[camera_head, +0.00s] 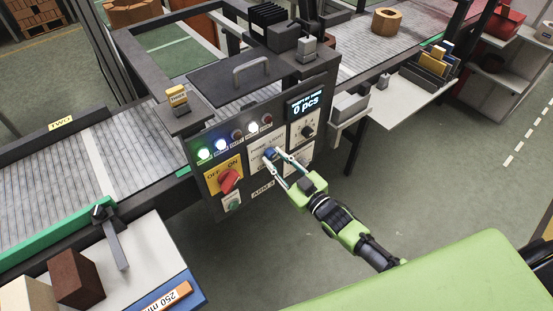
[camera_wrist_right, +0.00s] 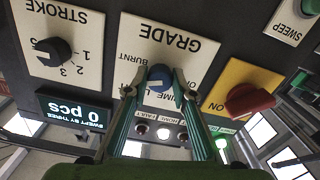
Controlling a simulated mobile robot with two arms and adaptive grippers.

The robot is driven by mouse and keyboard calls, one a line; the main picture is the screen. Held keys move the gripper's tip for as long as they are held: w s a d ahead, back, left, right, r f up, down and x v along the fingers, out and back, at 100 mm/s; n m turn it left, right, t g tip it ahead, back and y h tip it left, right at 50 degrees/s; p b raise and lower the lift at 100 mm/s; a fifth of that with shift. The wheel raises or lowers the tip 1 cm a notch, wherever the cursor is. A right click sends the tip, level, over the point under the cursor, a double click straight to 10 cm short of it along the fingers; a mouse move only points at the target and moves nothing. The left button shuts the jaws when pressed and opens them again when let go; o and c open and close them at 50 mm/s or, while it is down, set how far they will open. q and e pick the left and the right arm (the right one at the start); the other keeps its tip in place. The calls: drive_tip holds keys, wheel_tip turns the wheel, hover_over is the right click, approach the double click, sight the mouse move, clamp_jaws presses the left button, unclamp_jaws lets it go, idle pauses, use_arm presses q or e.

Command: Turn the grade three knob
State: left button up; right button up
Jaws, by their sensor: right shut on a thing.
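The blue grade knob (camera_head: 269,152) sits on a white plate on the front panel (camera_head: 215,158) of the machine. In the right wrist view, which is upside down, the blue knob (camera_wrist_right: 159,76) is on the plate marked GRADE (camera_wrist_right: 172,38), with BURNT and PRIME partly readable. My right gripper (camera_head: 273,155) reaches the panel from the lower right. In the wrist view my right gripper (camera_wrist_right: 160,80) has one finger on each side of the blue knob and is shut on it. The fingers hide part of the lettering. My left gripper is not in view.
A black STROKE knob (camera_head: 307,132) and a display reading 0 pcs (camera_head: 307,104) are close by. A red OFF/ON switch (camera_head: 229,180), a green SWEEP button (camera_head: 232,203) and a row of lamps lie to the left. A conveyor (camera_head: 110,150) runs past.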

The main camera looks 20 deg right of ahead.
drive_tip(key=shift+f+m, duration=0.1)
drive_tip(key=shift+m, duration=1)
drive_tip(key=o, duration=1.1)
drive_tip(key=shift+s, duration=0.1)
drive_tip(key=v, duration=1.2)
